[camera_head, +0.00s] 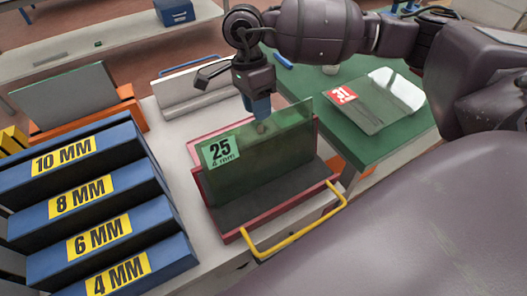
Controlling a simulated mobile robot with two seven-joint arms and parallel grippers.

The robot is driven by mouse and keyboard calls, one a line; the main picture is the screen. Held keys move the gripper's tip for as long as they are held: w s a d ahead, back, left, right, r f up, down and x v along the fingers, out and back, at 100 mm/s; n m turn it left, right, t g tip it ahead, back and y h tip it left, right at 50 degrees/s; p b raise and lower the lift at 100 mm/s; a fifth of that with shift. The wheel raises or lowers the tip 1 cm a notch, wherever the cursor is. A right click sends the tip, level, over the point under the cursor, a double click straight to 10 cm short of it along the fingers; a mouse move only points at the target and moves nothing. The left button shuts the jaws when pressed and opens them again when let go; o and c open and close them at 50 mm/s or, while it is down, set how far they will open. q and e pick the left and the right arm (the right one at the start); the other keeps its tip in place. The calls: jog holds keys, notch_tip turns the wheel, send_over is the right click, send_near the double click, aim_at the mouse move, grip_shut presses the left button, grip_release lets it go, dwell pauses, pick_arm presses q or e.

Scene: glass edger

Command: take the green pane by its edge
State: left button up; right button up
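The green pane (258,160) is see-through and stands on edge, leaning slightly, in a dark red rack (228,238) with a dark base. A label reading "25" and "4 mm" is on its left part. My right gripper (259,112) points down at the middle of the pane's top edge. Its blue fingers meet that edge, and a small part shows dimly through the glass. I cannot tell whether the fingers are closed on the pane. My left gripper is not in view.
A yellow bar handle (298,230) juts from the rack's front. Blue slotted holders (95,245) marked by thickness stand left. Another pane (375,99) with a red label lies on a green table (333,140) at right. An orange rack (128,114) holds a greyish pane (66,94).

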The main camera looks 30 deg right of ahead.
aim_at(259, 124)
jog(key=x, duration=0.5)
jog(key=shift+a, duration=0.1)
grip_shut()
